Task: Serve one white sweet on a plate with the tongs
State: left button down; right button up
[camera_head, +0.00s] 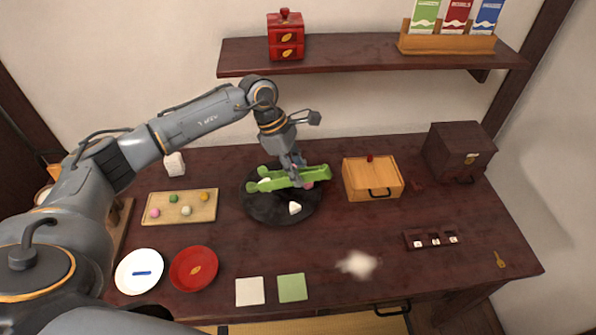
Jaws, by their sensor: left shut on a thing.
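My left gripper (297,168) is shut on the green tongs (273,183), which lie level over the round black tray (258,212). I cannot tell whether the tongs touch the tray. A white triangular piece (294,208) lies on the tray in front of the tongs. A pink piece (309,185) is partly hidden by them. A wooden board (160,196) at left holds several small round sweets, among them a white one (186,211). A white plate (130,285) with a blue mark and a red plate (194,284) stand at the front left. My right gripper is out of view.
A wooden box (372,178) and a dark box (458,150) stand at the back right. White powder (358,264), a small dark tray (431,239) and two square mats, white (250,291) and green (292,287), lie in front. A shelf (360,50) overhangs the back.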

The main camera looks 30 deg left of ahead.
pick_arm(q)
jog(key=s+d+r+m+g+y, duration=0.2)
jog(key=s+r+m, duration=0.1)
jog(key=s+m, duration=0.5)
jog(key=s+d+r+m+g+y, duration=0.2)
jog(key=s+r+m+g, duration=0.1)
jog(key=s+m, duration=0.5)
jog(key=m, duration=0.3)
jog(key=shift+s+d+r+m+y, duration=0.15)
jog(key=shift+d+r+m+y, duration=0.15)
jog(key=shift+d+m+y, duration=0.1)
